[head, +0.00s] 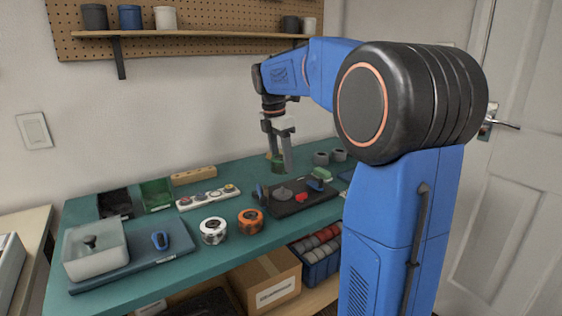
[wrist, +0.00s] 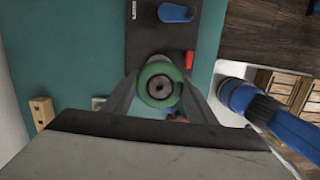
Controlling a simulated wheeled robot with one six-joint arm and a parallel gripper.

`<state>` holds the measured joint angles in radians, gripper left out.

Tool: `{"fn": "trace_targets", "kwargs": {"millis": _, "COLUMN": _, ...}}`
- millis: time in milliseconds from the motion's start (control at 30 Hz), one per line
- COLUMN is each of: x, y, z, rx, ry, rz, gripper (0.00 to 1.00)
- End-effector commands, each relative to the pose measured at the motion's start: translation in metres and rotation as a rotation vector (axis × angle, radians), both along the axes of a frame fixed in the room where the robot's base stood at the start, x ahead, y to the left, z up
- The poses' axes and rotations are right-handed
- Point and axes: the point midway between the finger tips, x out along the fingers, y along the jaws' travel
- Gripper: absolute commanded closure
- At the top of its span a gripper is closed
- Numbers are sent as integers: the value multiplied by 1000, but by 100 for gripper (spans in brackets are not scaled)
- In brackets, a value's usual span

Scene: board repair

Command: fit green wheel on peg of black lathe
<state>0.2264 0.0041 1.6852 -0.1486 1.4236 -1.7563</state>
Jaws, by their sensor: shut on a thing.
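My gripper (head: 279,153) is shut on the green wheel (wrist: 150,72) and holds it above the bench. In the wrist view the wheel sits between the two fingers, its round face and dark centre hole toward the camera. The lathe also shows behind the wheel in the wrist view (wrist: 160,38). I cannot make out the peg; the wheel and gripper hide part of the lathe.
The teal bench (head: 180,243) carries a white and an orange roll (head: 250,221) left of the lathe. A power strip (head: 208,197), a green bin (head: 157,194) and a blue board (head: 135,257) with a clear box stand farther left.

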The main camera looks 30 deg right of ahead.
Motion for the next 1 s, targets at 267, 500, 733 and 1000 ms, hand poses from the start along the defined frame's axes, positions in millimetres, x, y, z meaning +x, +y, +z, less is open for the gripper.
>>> {"fn": "trace_targets", "kwargs": {"millis": 267, "x": 0, "y": 0, "z": -7, "rx": 0, "ry": -1, "rz": 0, "gripper": 74}}
{"fn": "trace_targets", "kwargs": {"millis": 500, "x": 0, "y": 0, "z": -23, "rx": 0, "ry": 0, "rz": 0, "gripper": 74}}
{"fn": "trace_targets", "kwargs": {"millis": 733, "x": 0, "y": 0, "z": -39, "rx": 0, "ry": -1, "rz": 0, "gripper": 74}}
{"fn": "trace_targets", "kwargs": {"millis": 1000, "x": 0, "y": 0, "z": -43, "rx": 0, "ry": -1, "rz": 0, "gripper": 74}}
